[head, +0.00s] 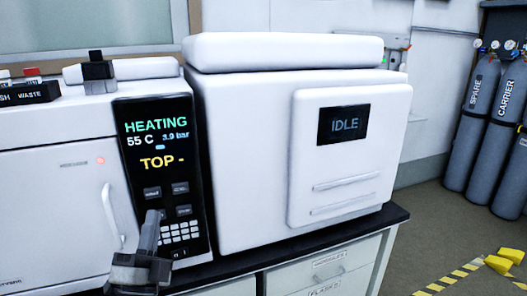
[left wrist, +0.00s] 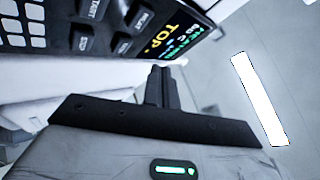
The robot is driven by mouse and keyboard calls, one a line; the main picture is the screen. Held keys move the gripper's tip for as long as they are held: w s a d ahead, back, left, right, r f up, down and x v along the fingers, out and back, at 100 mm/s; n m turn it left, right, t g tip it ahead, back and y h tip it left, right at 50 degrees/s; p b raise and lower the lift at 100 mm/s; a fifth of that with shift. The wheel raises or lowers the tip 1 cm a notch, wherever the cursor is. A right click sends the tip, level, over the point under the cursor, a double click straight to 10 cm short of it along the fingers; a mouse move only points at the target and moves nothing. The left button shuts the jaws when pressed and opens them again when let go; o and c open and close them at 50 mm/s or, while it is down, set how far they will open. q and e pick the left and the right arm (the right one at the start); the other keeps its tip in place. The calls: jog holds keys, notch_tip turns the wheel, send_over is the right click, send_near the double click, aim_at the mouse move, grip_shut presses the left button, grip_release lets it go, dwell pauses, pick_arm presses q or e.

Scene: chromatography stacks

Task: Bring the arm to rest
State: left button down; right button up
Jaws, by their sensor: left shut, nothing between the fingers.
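My left gripper (head: 152,217) is shut and empty, at the bottom of the head view. Its fingers point up in front of the dark control panel (head: 158,204) of the left instrument, close to its keys. I cannot tell whether they touch. The panel reads HEATING, 55 C, 3.9 bar and TOP. In the left wrist view the closed fingers (left wrist: 163,78) rise past the dark gripper body, and the panel (left wrist: 140,22) with its keys lies above them. My right gripper is not in view.
A large white instrument (head: 250,170) with an IDLE screen (head: 343,124) stands right of the panel on a dark bench top (head: 300,245) with drawers. A white door with a handle (head: 110,215) is at left. Gas cylinders (head: 475,130) stand at far right, beyond open floor.

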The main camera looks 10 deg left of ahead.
pick_arm(q)
jog(key=s+d+f+n+g+h, duration=0.2)
jog(key=s+d+f+n+g, duration=0.15)
jog(key=f, duration=0.45)
jog(key=s+d+f+n+g+h, duration=0.25)
jog(key=d+f+g, duration=0.25)
jog(key=f, duration=0.4)
jog(key=s+d+f+n+g+h, duration=0.2)
jog(key=s+d+f+n+g, duration=0.3)
jog(key=s+f, duration=0.5)
jog(key=shift+s+d+g, duration=0.3)
jog(key=shift+d+g, duration=0.2)
jog(key=shift+g, duration=0.55)
